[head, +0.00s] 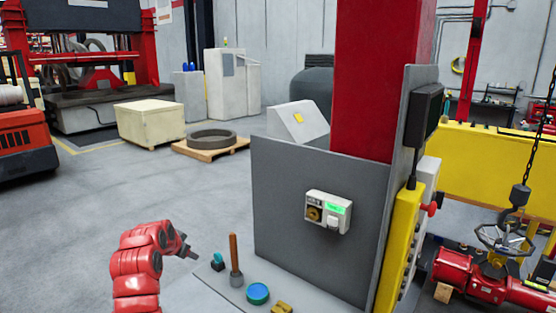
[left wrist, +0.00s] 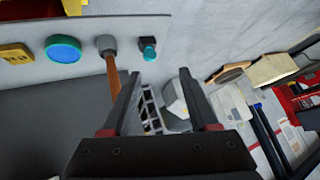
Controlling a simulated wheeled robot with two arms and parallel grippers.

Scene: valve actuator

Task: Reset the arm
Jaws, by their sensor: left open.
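My left gripper (head: 190,250) hangs in the air left of a grey shelf (head: 215,277). In the left wrist view its jaws (left wrist: 160,82) stand apart with nothing gripped between them. On the shelf stand a lever (head: 234,255) with a brown handle, a small teal switch (head: 217,262), a round blue-green button (head: 258,293) and a yellow piece (head: 281,308). The lever (left wrist: 112,72) lies near the left finger in the wrist view, with the teal switch (left wrist: 149,49) beyond the fingertips. In the head view the lever handle is nearly upright. My right gripper is not in view.
A grey panel (head: 290,240) with a small box showing a green display (head: 329,211) rises behind the shelf. A red pillar (head: 380,80) stands behind it. A red valve actuator (head: 480,278) is at the right. Open floor (head: 130,195) lies left of the shelf.

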